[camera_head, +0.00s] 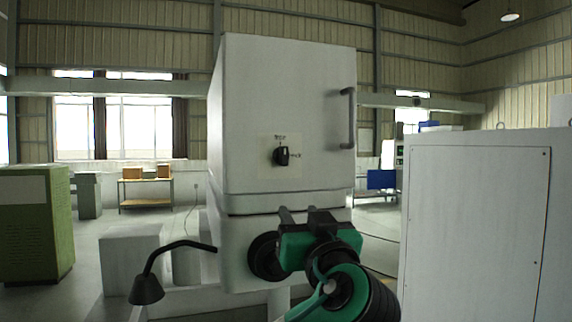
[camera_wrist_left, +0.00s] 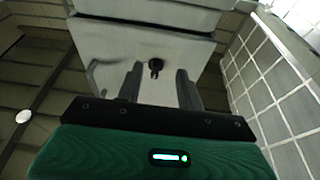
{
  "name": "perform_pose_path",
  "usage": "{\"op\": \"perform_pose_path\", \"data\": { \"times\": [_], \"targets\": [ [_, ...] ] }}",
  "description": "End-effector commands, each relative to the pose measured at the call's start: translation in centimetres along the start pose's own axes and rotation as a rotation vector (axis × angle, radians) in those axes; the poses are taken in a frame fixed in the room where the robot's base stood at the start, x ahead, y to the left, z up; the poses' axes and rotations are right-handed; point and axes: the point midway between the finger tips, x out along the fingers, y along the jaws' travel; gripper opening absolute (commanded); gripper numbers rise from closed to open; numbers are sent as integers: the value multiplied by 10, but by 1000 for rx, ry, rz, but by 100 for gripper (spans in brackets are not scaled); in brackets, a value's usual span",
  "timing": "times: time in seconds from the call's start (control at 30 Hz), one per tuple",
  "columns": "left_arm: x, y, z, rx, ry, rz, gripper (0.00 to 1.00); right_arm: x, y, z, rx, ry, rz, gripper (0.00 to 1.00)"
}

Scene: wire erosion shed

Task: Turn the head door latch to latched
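The head door (camera_head: 315,100) is a pale grey panel on a box-shaped machine head. A black latch knob (camera_head: 282,156) sits on a light label plate low on the door, with small markings above it and to its right. The markings are too small to read, and I cannot tell the knob's exact setting. My left gripper (camera_head: 299,210), with a green body, is below the knob in the head view. In the left wrist view its two fingers (camera_wrist_left: 160,74) stand apart, and the knob (camera_wrist_left: 155,66) shows in the gap beyond them. My right gripper is not in view.
A dark vertical handle (camera_head: 348,118) stands out from the door's right edge. A black lamp on a bent arm (camera_head: 147,288) is at lower left. A large white cabinet (camera_head: 475,220) stands at right and a green cabinet (camera_head: 36,225) at far left. The space before the door's face looks clear.

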Motion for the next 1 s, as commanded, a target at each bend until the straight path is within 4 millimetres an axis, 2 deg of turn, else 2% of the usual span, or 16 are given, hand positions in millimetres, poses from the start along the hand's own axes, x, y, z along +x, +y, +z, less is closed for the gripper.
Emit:
{"op": "perform_pose_path", "data": {
  "times": [0.03,0.13,0.27,0.37,1.0],
  "targets": [
    [-3,2,-18,-8,42,-11,37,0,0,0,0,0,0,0],
    [-8,4,-40,-20,95,-28,37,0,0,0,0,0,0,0],
    [-10,5,-52,-26,127,-37,37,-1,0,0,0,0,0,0],
    [-5,5,-56,-27,130,-39,37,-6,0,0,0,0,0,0],
    [98,0,-71,-24,127,-41,37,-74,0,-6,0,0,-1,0]
  ]
}}
